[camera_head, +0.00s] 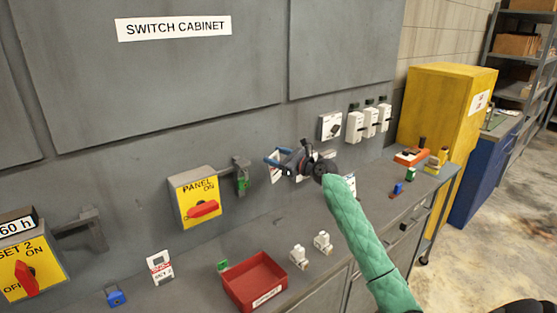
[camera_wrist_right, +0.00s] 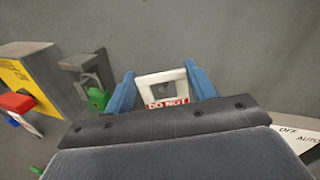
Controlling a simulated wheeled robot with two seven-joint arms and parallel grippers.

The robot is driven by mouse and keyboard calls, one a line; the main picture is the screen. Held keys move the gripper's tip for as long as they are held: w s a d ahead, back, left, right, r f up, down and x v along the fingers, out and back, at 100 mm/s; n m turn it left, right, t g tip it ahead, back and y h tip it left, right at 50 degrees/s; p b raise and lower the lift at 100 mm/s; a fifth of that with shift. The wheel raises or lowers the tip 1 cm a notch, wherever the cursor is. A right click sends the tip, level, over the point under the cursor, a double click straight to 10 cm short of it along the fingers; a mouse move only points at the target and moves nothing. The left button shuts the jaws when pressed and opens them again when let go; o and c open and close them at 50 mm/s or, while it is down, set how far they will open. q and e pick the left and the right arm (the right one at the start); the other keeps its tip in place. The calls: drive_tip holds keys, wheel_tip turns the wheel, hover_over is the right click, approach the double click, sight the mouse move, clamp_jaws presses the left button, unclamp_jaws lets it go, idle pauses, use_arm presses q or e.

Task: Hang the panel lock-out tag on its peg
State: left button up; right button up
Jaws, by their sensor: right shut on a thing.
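My right gripper (camera_head: 275,158), with blue fingers, is in front of the grey cabinet wall, right of the yellow PANEL switch box (camera_head: 186,188). In the right wrist view its fingers (camera_wrist_right: 163,92) are shut on a white tag (camera_wrist_right: 163,77) with a hole and a red "DO NOT" band. A sliver of this tag shows below the fingers in the head view (camera_head: 275,174). A grey bracket with a green padlock (camera_head: 241,180) is between the switch box and the gripper; it also shows left of the fingers in the wrist view (camera_wrist_right: 97,98). I cannot make out a tag peg. My left gripper is out of view.
A second white-and-red tag (camera_head: 160,268) stands by the bench's back. A red tray (camera_head: 254,283), a blue padlock (camera_head: 115,297) and two white parts (camera_head: 310,250) are on the bench. White breakers (camera_head: 369,122) line the wall at right.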

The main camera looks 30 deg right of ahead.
drive_tip(key=shift+w, duration=0.45)
drive_tip(key=shift+w+f, duration=0.1)
drive_tip(key=shift+w, duration=0.05)
drive_tip(key=shift+w+f, duration=0.1)
drive_tip(key=shift+w, duration=0.05)
drive_tip(key=shift+w+f, duration=0.25)
drive_tip(key=shift+a+f+p, duration=0.1)
drive_tip(key=shift+p, duration=0.2)
drive_tip(key=shift+w, duration=0.1)
drive_tip(key=shift+f, duration=0.1)
drive_tip(key=o, duration=1.2)
drive_tip(key=shift+o, duration=0.4)
drive_tip(key=shift+s, duration=0.25)
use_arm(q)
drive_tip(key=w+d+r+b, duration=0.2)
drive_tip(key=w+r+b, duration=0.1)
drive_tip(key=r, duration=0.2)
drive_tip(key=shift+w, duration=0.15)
use_arm(e)
drive_tip(key=v, duration=0.7)
drive_tip(key=shift+d, duration=0.2)
